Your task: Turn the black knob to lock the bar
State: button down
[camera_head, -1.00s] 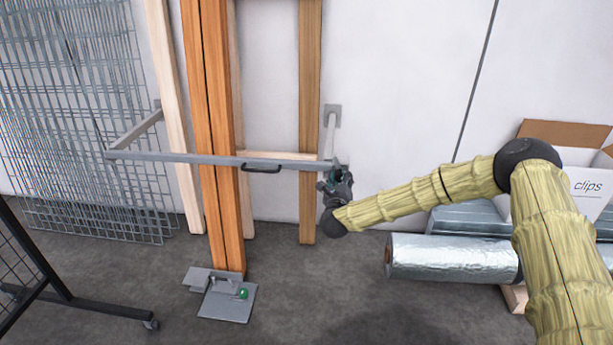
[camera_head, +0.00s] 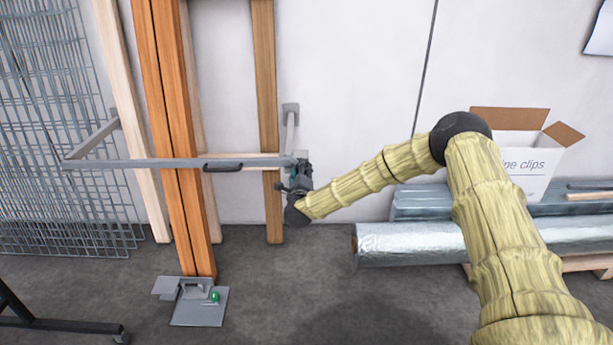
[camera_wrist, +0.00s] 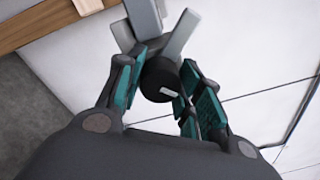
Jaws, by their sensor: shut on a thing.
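The black knob (camera_wrist: 160,80) is round with a short white mark on its face. It sits between the two teal-padded fingers of my gripper (camera_wrist: 158,100) in the wrist view, and the gripper is shut on it. In the head view my gripper (camera_head: 299,180) is at the right end of the grey bar (camera_head: 140,163) and hides the knob. The bar runs level across the front of the orange wooden posts (camera_head: 178,130) and has a black handle (camera_head: 222,167). Its right end meets a grey wall bracket (camera_head: 291,125).
A grey floor plate with a green knob (camera_head: 200,308) lies under the posts. Wire mesh panels (camera_head: 50,150) lean at the left. Foil-wrapped rolls (camera_head: 410,243) and an open carton (camera_head: 522,150) stand at the right. The floor between is clear.

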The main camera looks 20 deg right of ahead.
jog(key=shift+d, duration=0.1)
dwell(0.3)
jog(key=c, duration=0.9)
grip_release()
jog(key=shift+c, duration=0.2)
jog(key=v, duration=1.2)
jog(key=shift+c, duration=0.2)
